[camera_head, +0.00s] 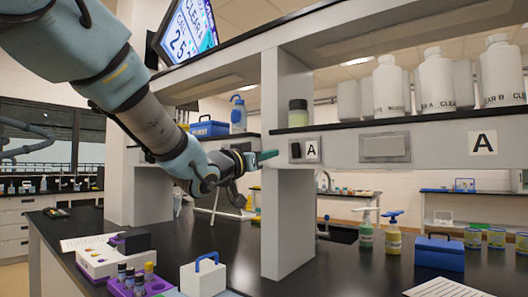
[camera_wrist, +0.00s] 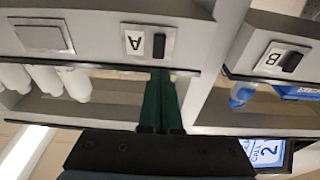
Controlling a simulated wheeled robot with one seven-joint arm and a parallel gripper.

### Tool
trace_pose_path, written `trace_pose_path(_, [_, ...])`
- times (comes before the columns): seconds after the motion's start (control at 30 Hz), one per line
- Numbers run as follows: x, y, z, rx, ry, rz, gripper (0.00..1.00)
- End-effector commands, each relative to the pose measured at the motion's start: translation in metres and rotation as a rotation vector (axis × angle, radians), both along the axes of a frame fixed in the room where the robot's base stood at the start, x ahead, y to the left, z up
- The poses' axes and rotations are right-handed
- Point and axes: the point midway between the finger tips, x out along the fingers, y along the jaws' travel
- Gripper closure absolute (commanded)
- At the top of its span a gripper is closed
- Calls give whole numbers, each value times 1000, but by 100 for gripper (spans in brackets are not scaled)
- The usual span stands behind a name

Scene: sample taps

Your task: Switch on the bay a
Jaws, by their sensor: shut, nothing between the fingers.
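The bay A switch (camera_head: 296,150) is a small dark rocker on a grey plate, beside a white label A (camera_head: 312,151), on the front of the shelf beam. In the wrist view, which is upside down, the dark rocker (camera_wrist: 158,46) stands right beside the label A (camera_wrist: 134,43). My gripper (camera_head: 270,154) is shut and empty, left of the switch in the head view. In the wrist view its green fingertips (camera_wrist: 161,76) point at the area of the switch, apparently with a gap. I cannot tell whether the switch is on or off.
Another switch (camera_wrist: 292,62) with a label B sits on a neighbouring beam. A blank plate (camera_head: 385,148) and a larger letter A (camera_head: 483,143) are on the same beam. White bottles (camera_head: 437,82) line the shelf above. A grey post (camera_head: 287,200) stands below my gripper.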

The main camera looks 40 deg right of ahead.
Motion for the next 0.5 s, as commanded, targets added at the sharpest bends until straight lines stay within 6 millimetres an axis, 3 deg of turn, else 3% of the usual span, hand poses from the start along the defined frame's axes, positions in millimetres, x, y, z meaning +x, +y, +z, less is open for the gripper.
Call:
trace_pose_path(0.2, [11,-44,12,1,2,-1,100])
trace_pose_path(0.5, [21,-82,18,0,1,0,100])
